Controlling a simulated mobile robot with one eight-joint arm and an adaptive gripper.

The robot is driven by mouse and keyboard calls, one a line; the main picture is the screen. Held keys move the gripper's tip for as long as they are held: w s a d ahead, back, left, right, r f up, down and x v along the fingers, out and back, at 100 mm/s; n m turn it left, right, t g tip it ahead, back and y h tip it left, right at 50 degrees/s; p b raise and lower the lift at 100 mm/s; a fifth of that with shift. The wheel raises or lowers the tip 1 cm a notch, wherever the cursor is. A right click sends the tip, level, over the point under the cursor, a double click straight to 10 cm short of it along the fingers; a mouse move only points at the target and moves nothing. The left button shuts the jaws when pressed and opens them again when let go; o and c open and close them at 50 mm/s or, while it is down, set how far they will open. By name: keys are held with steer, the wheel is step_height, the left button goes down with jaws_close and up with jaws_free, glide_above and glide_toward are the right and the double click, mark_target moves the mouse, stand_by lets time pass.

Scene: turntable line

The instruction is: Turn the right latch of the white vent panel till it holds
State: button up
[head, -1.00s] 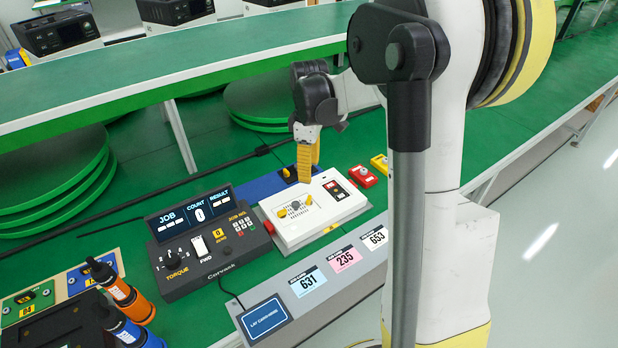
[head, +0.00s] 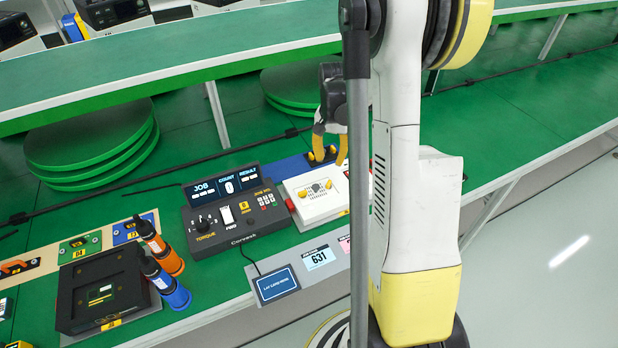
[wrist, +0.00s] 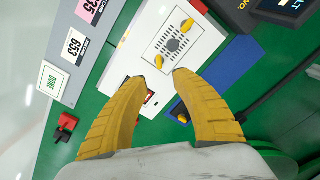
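The white vent panel (head: 311,208) lies on the green line, with a slotted vent between two yellow latches. In the head view the right latch (head: 328,184) is close to my gripper (head: 330,160), and the left latch (head: 302,195) is across the vent. In the wrist view the right latch (wrist: 159,61) is just beyond my fingertips (wrist: 163,80), and the left latch (wrist: 187,25) is farther up. My gripper's yellow fingers are spread, with nothing between the tips. I see no contact with the latch. My arm hides the panel's right end in the head view.
A dark controller (head: 237,222) stands left of the panel. A blue plate with a knob (wrist: 182,113) lies behind the panel. A red box (wrist: 65,125) is beyond the panel's end. Label cards (head: 318,257) line the front edge.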

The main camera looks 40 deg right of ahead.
mark_target(329, 182)
steer(key=shift+m, duration=0.5)
step_height(329, 182, down, 11)
steer(key=b, duration=0.4)
steer(key=shift+s+d, duration=0.1)
jaws_close()
